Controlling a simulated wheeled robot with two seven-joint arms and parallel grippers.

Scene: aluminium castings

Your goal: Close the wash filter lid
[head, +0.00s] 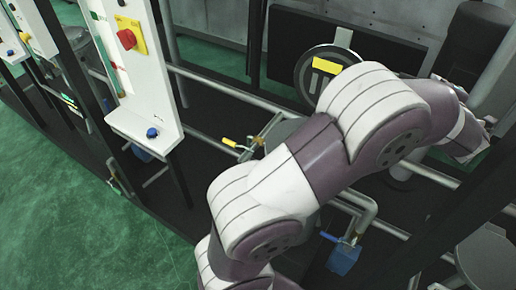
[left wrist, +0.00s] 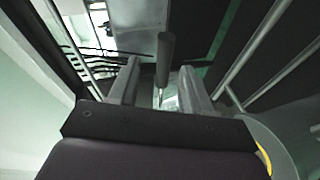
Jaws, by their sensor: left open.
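A round grey lid (head: 312,82) with a yellow label stands tilted up behind my arm in the head view. It looks raised, and my arm hides its lower right part. I cannot tell its hinge. My left arm reaches up and to the right across the head view, and its fingers cannot be made out there. In the left wrist view my left gripper (left wrist: 160,68) is open. A dark rod-like handle (left wrist: 166,52) shows between or beyond its fingers; contact cannot be told. A rounded grey edge with a yellow strip (left wrist: 264,158) shows at lower right, possibly the lid.
A white control panel (head: 147,100) with a red knob (head: 127,39) stands at left. Metal pipes (head: 225,86) and a yellow-handled valve (head: 230,142) run behind my arm. A blue valve part (head: 343,260) sits low. Green floor (head: 70,215) is clear at lower left.

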